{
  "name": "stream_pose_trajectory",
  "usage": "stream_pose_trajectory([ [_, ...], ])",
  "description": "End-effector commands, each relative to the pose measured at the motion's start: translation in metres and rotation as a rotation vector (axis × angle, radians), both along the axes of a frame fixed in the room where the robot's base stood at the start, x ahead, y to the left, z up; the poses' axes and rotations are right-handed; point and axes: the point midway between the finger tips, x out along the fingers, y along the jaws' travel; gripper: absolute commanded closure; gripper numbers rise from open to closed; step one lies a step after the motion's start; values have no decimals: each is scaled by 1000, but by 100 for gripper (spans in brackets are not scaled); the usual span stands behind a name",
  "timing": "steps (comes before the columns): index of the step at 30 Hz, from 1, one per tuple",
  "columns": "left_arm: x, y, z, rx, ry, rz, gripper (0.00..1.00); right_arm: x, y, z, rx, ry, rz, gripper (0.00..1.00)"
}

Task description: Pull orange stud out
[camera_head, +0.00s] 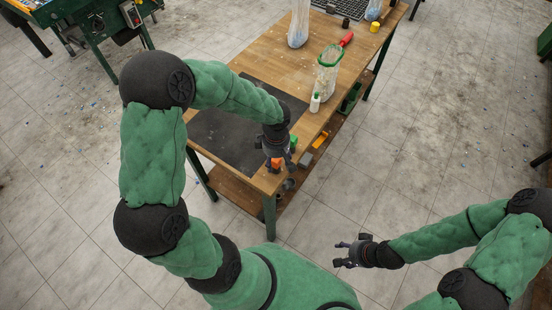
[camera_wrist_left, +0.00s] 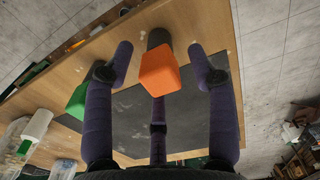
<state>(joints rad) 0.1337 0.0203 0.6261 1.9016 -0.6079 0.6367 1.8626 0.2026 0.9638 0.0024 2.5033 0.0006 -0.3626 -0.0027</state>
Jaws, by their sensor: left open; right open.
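The orange stud (camera_head: 276,162) is near the front corner of the wooden workbench (camera_head: 262,66). In the left wrist view the orange block-like stud (camera_wrist_left: 160,72) has a dark rounded piece (camera_wrist_left: 158,38) at its far end. My left gripper (camera_head: 277,158) is over the stud, with its fingers open. In the left wrist view the fingers of this gripper (camera_wrist_left: 159,62) spread either side of the stud, with gaps visible. A third finger lies below it. I cannot tell whether that one touches. My right gripper (camera_head: 350,254) is open and empty, above the floor right of the bench.
A black mat (camera_head: 222,132) covers part of the bench. A green block (camera_wrist_left: 76,101) lies near the stud. A small white bottle (camera_head: 315,102), a clear green-rimmed container (camera_head: 327,78) and a red-handled tool (camera_head: 346,39) stand or lie farther back. The floor to the right is open.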

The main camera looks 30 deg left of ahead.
Motion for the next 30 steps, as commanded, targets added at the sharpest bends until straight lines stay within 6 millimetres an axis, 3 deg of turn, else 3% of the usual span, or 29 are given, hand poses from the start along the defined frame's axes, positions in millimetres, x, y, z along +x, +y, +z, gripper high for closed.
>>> stream_pose_trajectory([
  [5,1,0,12,1,-3,-1,43,0,0,3,0,0,0,43],
  [21,1,0,93,1,-3,0,43,0,0,19,0,0,0,43],
  [30,0,0,108,0,-1,0,43,0,0,21,0,0,0,43],
])
